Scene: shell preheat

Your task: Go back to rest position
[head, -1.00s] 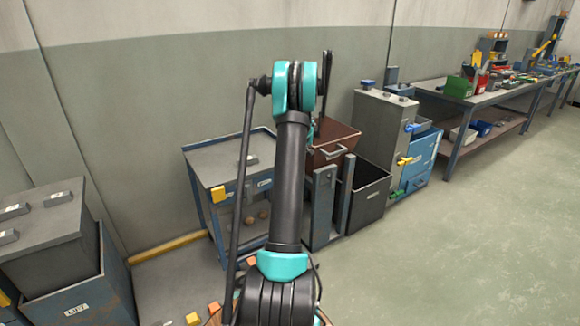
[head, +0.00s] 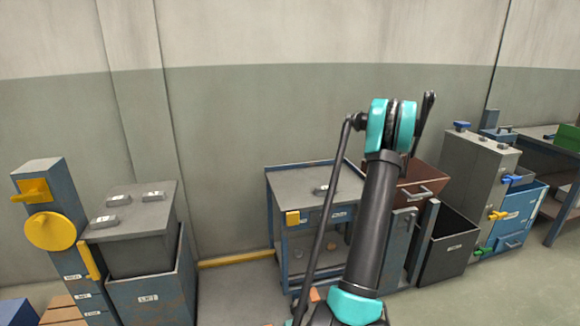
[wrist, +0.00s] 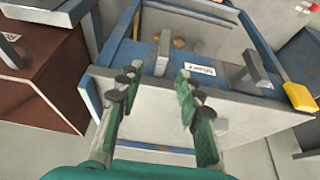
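My gripper (wrist: 156,95) shows in the wrist view with its two green, dark-tipped fingers spread well apart. It is open, and nothing sits between the fingers. Behind it is the pale panel and blue frame of a small cart (wrist: 245,110). In the head view my arm rises at right of centre in front of the same blue-framed cart (head: 285,185), which has a grey top. My gripper itself is hidden there behind the arm.
A brown bin (head: 432,178), a black bin (head: 450,243) and a grey cabinet (head: 470,165) stand right of the arm. Floor is open at lower right.

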